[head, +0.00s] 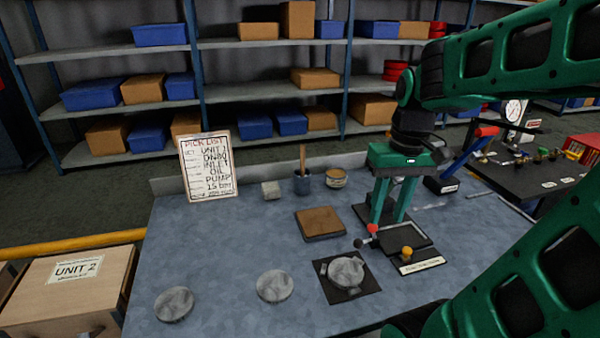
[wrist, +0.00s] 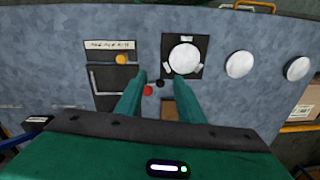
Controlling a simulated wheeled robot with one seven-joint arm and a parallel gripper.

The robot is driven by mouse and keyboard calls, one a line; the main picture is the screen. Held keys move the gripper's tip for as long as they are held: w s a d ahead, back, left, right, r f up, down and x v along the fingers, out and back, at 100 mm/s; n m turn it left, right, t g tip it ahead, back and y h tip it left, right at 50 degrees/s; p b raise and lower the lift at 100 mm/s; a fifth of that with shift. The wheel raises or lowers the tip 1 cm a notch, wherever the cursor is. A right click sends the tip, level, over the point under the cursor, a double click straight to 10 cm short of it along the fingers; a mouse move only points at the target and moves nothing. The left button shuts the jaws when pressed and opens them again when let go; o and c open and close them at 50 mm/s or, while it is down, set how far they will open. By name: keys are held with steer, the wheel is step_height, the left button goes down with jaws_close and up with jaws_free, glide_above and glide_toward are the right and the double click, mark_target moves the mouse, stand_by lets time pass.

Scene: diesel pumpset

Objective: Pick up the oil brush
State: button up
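A brush-like wooden handle (head: 302,156) stands upright in a dark blue cup (head: 302,184) at the back of the bench; I take it for the oil brush, and its lower end is hidden in the cup. My gripper (head: 387,218) points down over the bench, to the right of the cup and nearer the front. Its two green fingers are apart with nothing seen between them. In the wrist view my gripper (wrist: 160,76) also shows open, above the area with a red and a black ball knob (wrist: 148,90). The brush and cup are not seen in the wrist view.
A tan tin (head: 336,179) stands right of the cup, a small pale block (head: 271,190) left of it. A brown-topped pad (head: 320,222) lies in front. The pick list sign (head: 208,166) stands at the left. Several grey discs (head: 274,286) lie in front. A blue lever device (head: 455,170) stands right.

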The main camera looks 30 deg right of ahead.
steer(key=w+d+r+n, duration=0.1)
steer(key=w+r+n, duration=0.25)
steer(key=w, duration=0.75)
steer(key=w+d+r+n, duration=0.15)
steer(key=w+n, duration=0.35)
steer(key=w, duration=0.6)
steer(key=n, duration=0.8)
glide_above(302, 175)
steer(key=shift+w+d+f+h, duration=0.1)
steer(key=shift+f+h, duration=0.05)
steer(key=shift+f, duration=0.35)
steer(key=shift+w+d+f+h, duration=0.1)
steer(key=shift+f+h, duration=0.05)
steer(key=shift+f, duration=0.3)
steer(key=shift+f+n, duration=0.25)
steer(key=shift+f, duration=0.05)
steer(key=f, duration=1)
steer(key=shift+w+f, duration=0.1)
steer(key=shift+w, duration=0.1)
jaws_close()
